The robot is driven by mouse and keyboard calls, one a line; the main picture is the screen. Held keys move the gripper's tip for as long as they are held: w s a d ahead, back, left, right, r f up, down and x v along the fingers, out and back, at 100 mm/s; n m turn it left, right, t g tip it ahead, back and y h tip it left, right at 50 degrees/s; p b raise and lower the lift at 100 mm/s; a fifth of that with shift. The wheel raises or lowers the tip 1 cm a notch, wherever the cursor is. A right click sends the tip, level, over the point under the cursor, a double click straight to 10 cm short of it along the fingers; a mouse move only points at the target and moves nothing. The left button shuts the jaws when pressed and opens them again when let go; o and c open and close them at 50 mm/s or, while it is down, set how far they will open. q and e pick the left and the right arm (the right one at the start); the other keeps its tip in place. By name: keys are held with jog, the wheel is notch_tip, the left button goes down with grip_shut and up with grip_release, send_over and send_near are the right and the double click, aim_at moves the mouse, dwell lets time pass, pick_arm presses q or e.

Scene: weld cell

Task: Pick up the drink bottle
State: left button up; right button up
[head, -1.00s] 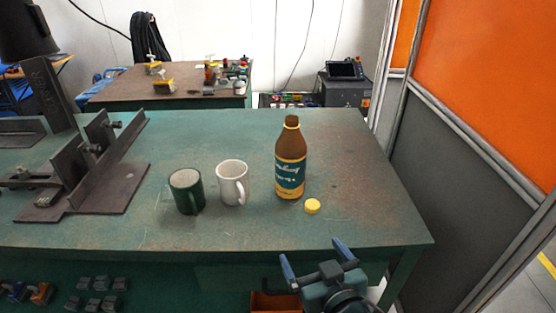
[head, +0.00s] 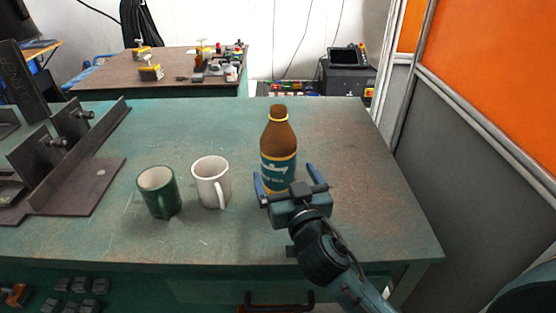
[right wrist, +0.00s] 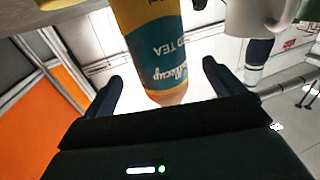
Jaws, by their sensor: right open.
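The drink bottle (head: 278,140) stands upright on the green workbench (head: 345,140). It is brown with a teal and yellow label and a yellow ring at its neck. My right gripper (head: 285,173) is open at the near side of the bottle's lower part, one finger to each side in the picture. In the right wrist view the bottle (right wrist: 158,45) appears upside down, in line with the gap between the open fingers (right wrist: 163,75). I cannot tell how far it reaches between them. The gripper hides the bottle's base. My left gripper is out of view.
A white mug (head: 211,185) and a green mug (head: 158,194) stand left of the bottle; the white one also shows in the right wrist view (right wrist: 262,15). A steel fixture (head: 85,180) occupies the bench's left. The bench right of the bottle is clear.

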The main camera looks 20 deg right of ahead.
jog(key=shift+w+d, duration=0.1)
jog(key=shift+w, duration=3.1)
jog(key=shift+c, duration=0.3)
jog(key=c, duration=1.3)
jog(key=shift+r, duration=0.15)
